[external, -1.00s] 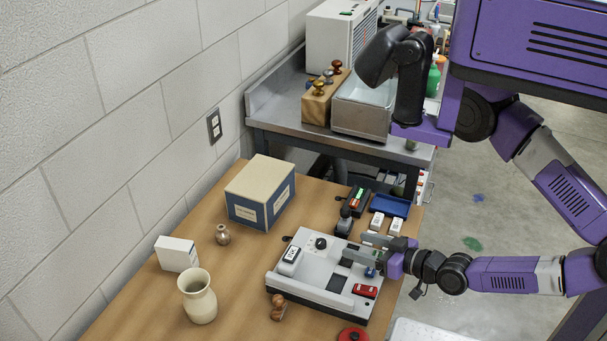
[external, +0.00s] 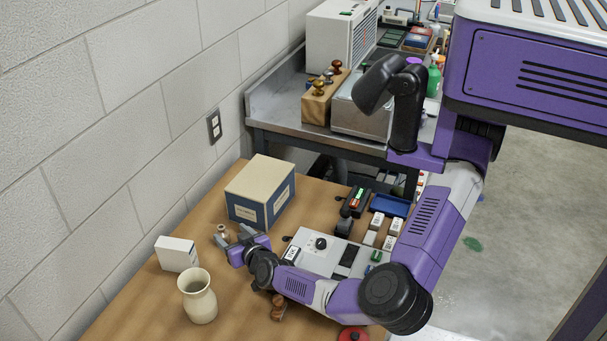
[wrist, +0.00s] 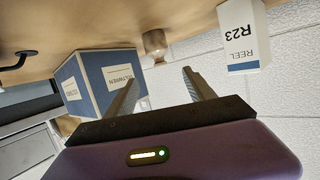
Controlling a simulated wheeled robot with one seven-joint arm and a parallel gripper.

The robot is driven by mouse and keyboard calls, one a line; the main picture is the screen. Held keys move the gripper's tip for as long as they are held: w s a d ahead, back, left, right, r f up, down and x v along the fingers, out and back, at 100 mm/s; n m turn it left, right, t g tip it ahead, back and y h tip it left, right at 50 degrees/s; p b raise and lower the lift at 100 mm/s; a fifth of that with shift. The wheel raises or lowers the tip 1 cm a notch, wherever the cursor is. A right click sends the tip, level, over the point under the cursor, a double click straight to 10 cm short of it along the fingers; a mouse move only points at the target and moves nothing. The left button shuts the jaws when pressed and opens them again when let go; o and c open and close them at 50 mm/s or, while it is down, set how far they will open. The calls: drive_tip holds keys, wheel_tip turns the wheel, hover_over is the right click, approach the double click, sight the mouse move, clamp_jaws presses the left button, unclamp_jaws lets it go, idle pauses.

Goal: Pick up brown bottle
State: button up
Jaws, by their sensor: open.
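The small brown bottle (external: 221,229) stands on the wooden table, between the blue and cream box and the small white box, partly hidden by my gripper. In the wrist view the brown bottle (wrist: 154,44) shows just beyond the fingertips, roughly centred between them. My gripper (external: 232,236) is open and low over the table, its fingers pointing at the bottle. In the wrist view the gripper (wrist: 160,75) has nothing between its fingers. I cannot tell whether a finger touches the bottle.
The blue and cream box (external: 259,194) stands behind the bottle; the white box (external: 176,254) and a cream vase (external: 198,297) stand to the left and front. A grey panel device (external: 318,250) lies under my arm. A wooden stamp (external: 278,308) is near my forearm. The wall is close behind.

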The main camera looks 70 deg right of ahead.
sight(219, 228)
drive_tip(key=shift+n+g, duration=0.3)
drive_tip(key=w+f, duration=0.1)
drive_tip(key=w+d+f, duration=0.1)
drive_tip(key=f, duration=0.1)
drive_tip(key=shift+w, duration=0.25)
drive_tip(key=shift+x, duration=3.85)
drive_tip(key=shift+d, duration=0.1)
clamp_jaws()
drive_tip(key=shift+r, duration=0.15)
